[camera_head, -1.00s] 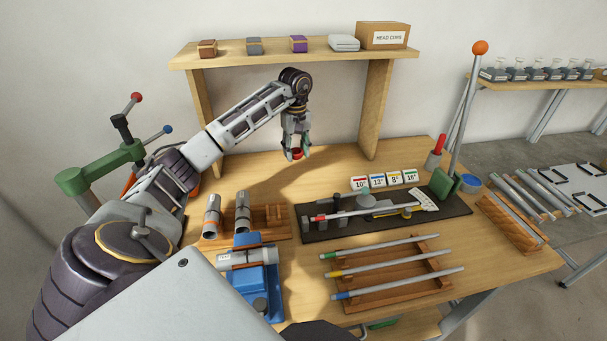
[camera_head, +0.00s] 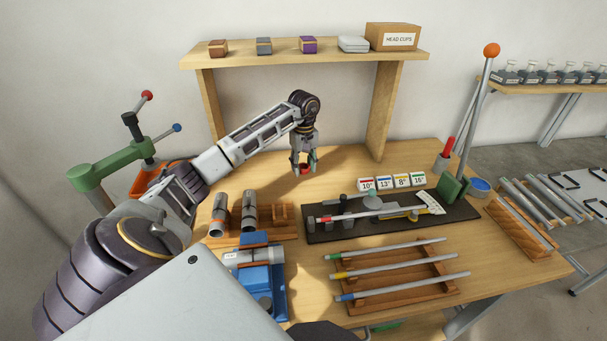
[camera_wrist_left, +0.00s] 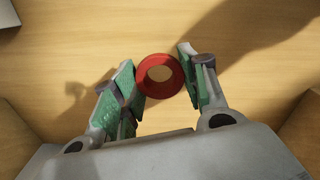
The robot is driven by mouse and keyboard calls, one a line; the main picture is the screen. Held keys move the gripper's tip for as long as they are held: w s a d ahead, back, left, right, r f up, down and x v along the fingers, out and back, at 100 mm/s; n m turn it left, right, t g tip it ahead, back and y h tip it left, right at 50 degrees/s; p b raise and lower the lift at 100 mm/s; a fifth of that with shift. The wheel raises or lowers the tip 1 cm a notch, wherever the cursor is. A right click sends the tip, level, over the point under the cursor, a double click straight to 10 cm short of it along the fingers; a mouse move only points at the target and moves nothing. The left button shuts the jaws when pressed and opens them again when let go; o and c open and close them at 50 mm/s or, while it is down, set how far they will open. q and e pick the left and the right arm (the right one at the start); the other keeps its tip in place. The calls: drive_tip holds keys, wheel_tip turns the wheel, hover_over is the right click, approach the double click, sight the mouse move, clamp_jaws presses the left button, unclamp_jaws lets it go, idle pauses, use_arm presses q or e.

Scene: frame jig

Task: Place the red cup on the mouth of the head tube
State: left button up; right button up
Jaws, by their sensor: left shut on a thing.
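My left gripper (camera_head: 304,166) hangs above the back of the table, below the shelf, pointing down. It is shut on the red cup (camera_head: 304,168), a small ring-like piece. In the left wrist view the red cup (camera_wrist_left: 160,76) shows as a red ring with a hole, held between the green finger pads. Wood table surface shows through and around it. A grey head tube (camera_head: 262,256) lies clamped in a blue vise (camera_head: 260,287) at the front left of the table, apart from the gripper. Two more grey tubes (camera_head: 249,212) rest in a wooden rack. My right gripper is not in view.
A dark mat (camera_head: 330,236) with a jig and gauge lies at centre right, with numbered cards (camera_head: 385,183) behind it. Long tubes (camera_head: 410,265) lie in a front rack. A green lever stand (camera_head: 110,168) rises at left. Table around the gripper is clear.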

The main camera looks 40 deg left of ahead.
sight(304, 174)
use_arm(q)
drive_tip(key=shift+f, duration=0.15)
drive_tip(key=shift+f, duration=1.7)
drive_tip(key=shift+f, duration=0.1)
drive_tip(key=o, duration=1)
drive_tip(key=shift+r, duration=6.1)
drive_tip(key=shift+o, duration=0.4)
